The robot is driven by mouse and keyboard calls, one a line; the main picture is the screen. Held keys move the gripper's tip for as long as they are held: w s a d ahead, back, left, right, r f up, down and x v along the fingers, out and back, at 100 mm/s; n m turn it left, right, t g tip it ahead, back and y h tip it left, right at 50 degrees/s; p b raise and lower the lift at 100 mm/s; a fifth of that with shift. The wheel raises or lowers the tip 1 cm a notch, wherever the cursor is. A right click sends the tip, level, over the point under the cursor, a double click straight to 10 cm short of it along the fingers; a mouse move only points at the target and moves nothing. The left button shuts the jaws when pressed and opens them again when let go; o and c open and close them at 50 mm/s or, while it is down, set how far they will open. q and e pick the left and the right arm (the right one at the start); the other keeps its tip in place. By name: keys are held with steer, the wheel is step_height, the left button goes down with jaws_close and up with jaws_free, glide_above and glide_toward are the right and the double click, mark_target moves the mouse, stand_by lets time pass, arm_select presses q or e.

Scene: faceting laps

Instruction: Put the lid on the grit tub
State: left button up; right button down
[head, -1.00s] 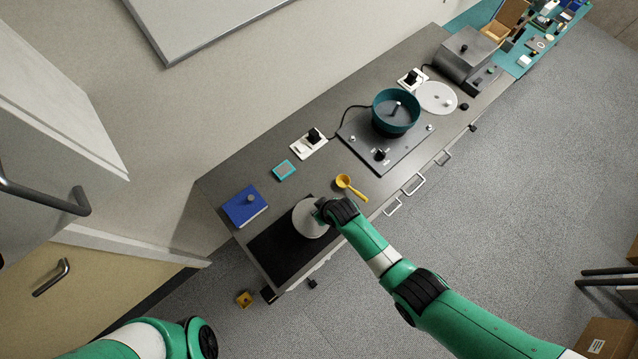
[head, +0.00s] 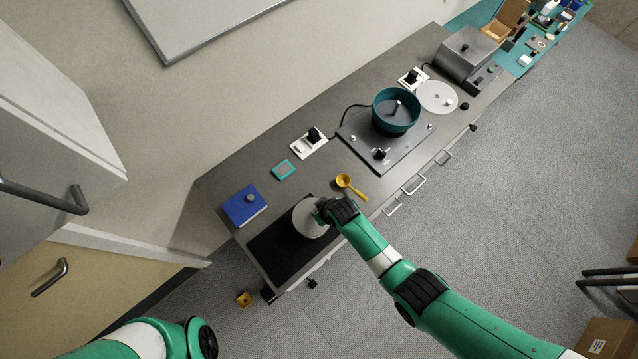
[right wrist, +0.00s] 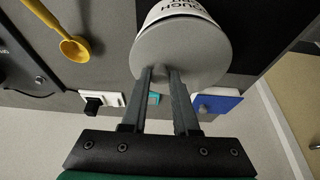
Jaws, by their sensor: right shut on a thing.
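The round grey lid (head: 308,218) lies over the white grit tub (right wrist: 178,10), whose dark lettering shows in the right wrist view. The lid (right wrist: 198,48) covers the tub's mouth there. I cannot tell whether it is fully seated. My right gripper (head: 321,210) is shut on the lid, with its fingers (right wrist: 166,74) at the small knob near the lid's middle. In the head view the lid hides most of the tub, which stands on a black mat (head: 277,257). My left gripper is out of view; only part of the left arm shows.
A yellow scoop (head: 352,187) lies close to the tub. A blue box-like thing with a grey knob (head: 244,207), a teal-edged square (head: 284,170) and a white switch box (head: 309,144) are along the wall side. A teal bowl machine (head: 396,112) stands farther along the bench.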

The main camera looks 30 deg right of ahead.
steer(key=shift+f+b, duration=0.6)
stand_by(0.8)
steer(key=c, duration=0.6)
jaws_free()
